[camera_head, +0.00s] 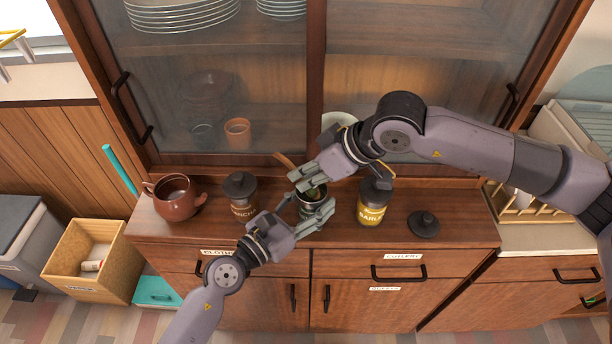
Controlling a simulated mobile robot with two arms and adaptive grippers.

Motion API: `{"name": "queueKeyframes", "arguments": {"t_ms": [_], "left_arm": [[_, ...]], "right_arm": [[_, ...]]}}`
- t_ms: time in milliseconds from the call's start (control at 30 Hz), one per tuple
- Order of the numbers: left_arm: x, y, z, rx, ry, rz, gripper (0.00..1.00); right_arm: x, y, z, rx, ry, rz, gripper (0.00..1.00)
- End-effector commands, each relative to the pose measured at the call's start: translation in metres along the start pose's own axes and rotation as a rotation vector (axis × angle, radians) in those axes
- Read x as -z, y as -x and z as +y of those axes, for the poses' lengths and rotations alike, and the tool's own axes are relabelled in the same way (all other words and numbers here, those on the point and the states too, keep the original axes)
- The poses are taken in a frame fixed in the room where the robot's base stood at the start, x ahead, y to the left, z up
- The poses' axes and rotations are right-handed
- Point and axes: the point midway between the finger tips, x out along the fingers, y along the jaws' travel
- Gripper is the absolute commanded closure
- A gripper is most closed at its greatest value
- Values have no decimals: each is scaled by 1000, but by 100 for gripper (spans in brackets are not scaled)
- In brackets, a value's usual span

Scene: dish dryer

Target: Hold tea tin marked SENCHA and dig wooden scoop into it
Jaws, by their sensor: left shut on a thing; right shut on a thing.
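An open tea tin (312,196) stands at the middle of the counter, with something green showing in its mouth. Its label is hidden, so I cannot read SENCHA on it. My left gripper (309,209) is shut on this tin from the front, with fingers around its sides. My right gripper (307,181) is shut on the wooden scoop just above the tin's mouth. The scoop's handle (284,160) sticks out up and left behind the fingers. The scoop's bowl is mostly hidden by the fingers, so I cannot tell how deep it sits.
A brown lidded tin (243,209) and a reddish-brown teapot (175,200) stand to the left. A yellow lidded tin marked BARLEY (371,214) stands close on the right. A loose dark lid (423,224) lies further right. A glass-doored cabinet (316,90) rises behind.

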Motion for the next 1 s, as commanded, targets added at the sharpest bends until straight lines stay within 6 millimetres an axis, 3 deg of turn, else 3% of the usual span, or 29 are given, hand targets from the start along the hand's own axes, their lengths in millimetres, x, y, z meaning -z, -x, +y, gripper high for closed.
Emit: {"name": "queueKeyframes", "arguments": {"t_ms": [500, 867, 1000], "left_arm": [[1, 0, 2, -4, -1, 2, 81], [1, 0, 2, -5, -2, 3, 81], [1, 0, 2, -5, -2, 3, 81]], "right_arm": [[27, 32, -4, -2, 4, 8, 100], [29, 34, -4, -2, 4, 4, 100], [35, 38, -6, -9, 3, -96, 100]]}}
